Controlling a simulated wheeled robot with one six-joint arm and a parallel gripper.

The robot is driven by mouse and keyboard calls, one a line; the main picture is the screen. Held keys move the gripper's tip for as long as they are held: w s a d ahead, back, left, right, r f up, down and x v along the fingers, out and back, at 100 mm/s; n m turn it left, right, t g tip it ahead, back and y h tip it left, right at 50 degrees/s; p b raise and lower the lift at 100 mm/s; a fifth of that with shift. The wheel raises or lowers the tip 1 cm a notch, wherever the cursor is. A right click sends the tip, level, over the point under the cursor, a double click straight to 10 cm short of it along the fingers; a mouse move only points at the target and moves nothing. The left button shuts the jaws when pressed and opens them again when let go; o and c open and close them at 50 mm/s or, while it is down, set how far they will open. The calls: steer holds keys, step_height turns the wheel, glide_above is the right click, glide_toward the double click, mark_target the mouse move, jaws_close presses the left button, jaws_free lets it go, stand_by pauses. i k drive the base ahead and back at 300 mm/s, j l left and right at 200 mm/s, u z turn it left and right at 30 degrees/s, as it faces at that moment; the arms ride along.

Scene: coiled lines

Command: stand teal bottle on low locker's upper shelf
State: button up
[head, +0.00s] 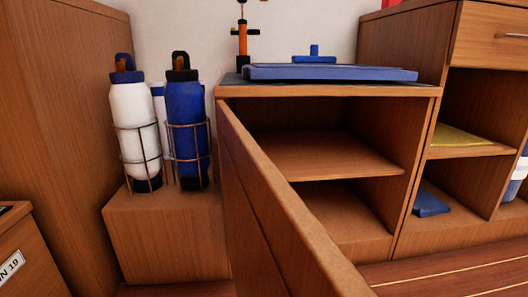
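The low locker (328,91) stands in the middle with its wooden door (275,215) swung open toward me. Its upper shelf (335,157) is bare, and the part of the lower compartment that shows is empty too. The door hides the locker's lower left inside. No bottle that is clearly teal shows. A white bottle with a dark blue cap (135,115) and a dark blue bottle (187,115) stand in wire holders to the left of the locker. Another white and blue one is partly hidden behind them. My gripper is not in view.
The bottles' holders are on a wooden block (165,235). A blue tray or lid (330,73) lies on the locker top, with an orange and black pump-like tool (242,40) behind. Open cubbies at right hold a yellow cloth (460,136) and a blue item (431,203). A tall wooden panel bounds the left.

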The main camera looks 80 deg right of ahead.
mark_target(329, 160)
steer(key=k+j+z, duration=0.1)
steer(key=k, duration=0.25)
steer(key=k+j+z, duration=0.1)
steer(key=k+j, duration=0.15)
steer(key=k+l+z, duration=0.1)
steer(key=l, duration=0.25)
steer(key=i+l+z, duration=0.2)
steer(key=l, duration=0.3)
steer(key=i+l+z, duration=0.25)
steer(key=i+l, duration=0.2)
